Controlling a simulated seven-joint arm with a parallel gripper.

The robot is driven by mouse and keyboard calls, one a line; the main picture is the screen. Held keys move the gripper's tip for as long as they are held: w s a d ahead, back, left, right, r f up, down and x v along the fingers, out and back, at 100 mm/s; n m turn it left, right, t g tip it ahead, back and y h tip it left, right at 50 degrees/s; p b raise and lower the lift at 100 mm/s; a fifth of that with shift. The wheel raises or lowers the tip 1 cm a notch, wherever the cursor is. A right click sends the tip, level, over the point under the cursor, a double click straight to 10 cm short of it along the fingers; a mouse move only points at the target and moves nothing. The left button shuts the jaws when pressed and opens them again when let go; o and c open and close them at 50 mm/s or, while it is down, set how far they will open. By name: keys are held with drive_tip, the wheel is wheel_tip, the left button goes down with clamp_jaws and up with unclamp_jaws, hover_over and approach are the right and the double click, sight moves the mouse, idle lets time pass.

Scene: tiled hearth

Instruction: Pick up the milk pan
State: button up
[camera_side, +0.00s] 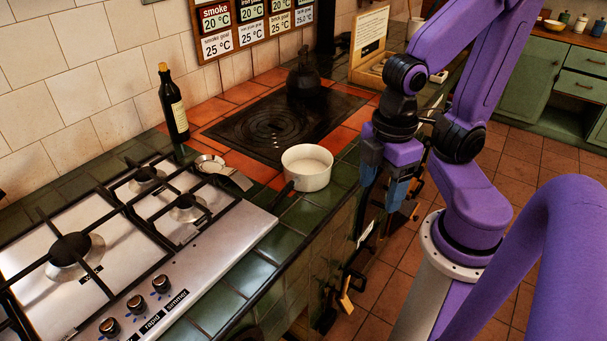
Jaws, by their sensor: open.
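The milk pan (307,171) is small, white and round, with a dark handle that points to the lower left. It stands upright on the green and orange tiled counter, near the front edge, just in front of the black hotplate. My gripper (383,205) hangs to the right of the pan, past the counter's front edge, with its fingers pointing down. It is open, and I see nothing between the fingers. The gripper is apart from the pan.
A gas hob (215,229) fills the left front. A wine bottle (174,108), a small metal dish (210,164), the black hotplate (262,125) and a dark kettle (303,77) stand behind or beside the pan. Utensils (346,294) hang below the counter edge.

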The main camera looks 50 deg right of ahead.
drive_tip(key=m+t+h, duration=0.1)
drive_tip(key=t+h, duration=0.6)
drive_tip(key=t, duration=0.5)
approach(297, 179)
drive_tip(key=x, duration=0.8)
drive_tip(key=shift+s, duration=0.1)
clamp_jaws()
